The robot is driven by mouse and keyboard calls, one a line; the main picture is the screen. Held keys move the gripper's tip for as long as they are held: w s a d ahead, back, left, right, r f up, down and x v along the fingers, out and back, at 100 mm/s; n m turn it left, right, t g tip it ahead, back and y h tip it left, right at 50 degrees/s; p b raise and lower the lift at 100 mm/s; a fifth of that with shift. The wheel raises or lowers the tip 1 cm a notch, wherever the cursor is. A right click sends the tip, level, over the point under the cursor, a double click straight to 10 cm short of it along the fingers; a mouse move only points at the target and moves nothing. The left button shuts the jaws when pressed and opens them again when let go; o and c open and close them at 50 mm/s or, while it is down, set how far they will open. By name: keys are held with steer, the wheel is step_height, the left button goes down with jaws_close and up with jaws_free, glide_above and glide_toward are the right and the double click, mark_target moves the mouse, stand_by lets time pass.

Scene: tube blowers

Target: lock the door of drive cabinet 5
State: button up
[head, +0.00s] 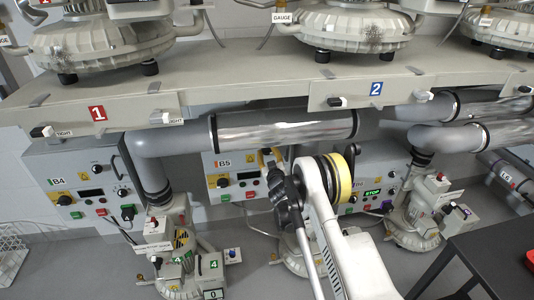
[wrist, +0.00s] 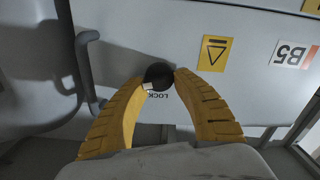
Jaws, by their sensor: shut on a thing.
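Drive cabinet B5 (head: 210,165) is a pale grey box on the wall below the shelf, partly hidden by my arm in the head view. In the wrist view its face (wrist: 180,40) appears upside down, with a B5 label (wrist: 293,54) and a yellow warning sign (wrist: 214,52). My gripper (wrist: 159,78) has its two yellow fingers shut on a round black lock knob (wrist: 157,73) with a pale mark. Lettering reading LOCK, partly covered, is beside it. In the head view my gripper (head: 270,157) is at the cabinet's upper right; the knob is hidden there.
A grey bar-shaped handle (wrist: 84,62) stands out left of the knob in the wrist view. A thick pipe (head: 280,131) runs just above the cabinet. Cabinet B4 (head: 75,177) is to the left, with pumps (head: 175,245) on the floor below. A dark table (head: 485,245) is at right.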

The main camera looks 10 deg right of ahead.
steer(key=shift+o, duration=0.2)
steer(key=n, duration=0.3)
steer(key=shift+d+n, duration=0.25)
steer(key=shift+n, duration=0.05)
steer(key=n, duration=0.4)
steer(key=shift+w+a+n, duration=0.1)
steer(key=shift+n, duration=0.2)
steer(key=n, duration=0.3)
steer(key=shift+w+a+f+n, duration=0.1)
steer(key=shift+a+n, duration=0.05)
steer(key=shift+n, duration=0.8)
steer(key=shift+a+n, duration=0.15)
steer(key=shift+n, duration=0.8)
steer(key=shift+c, duration=0.2)
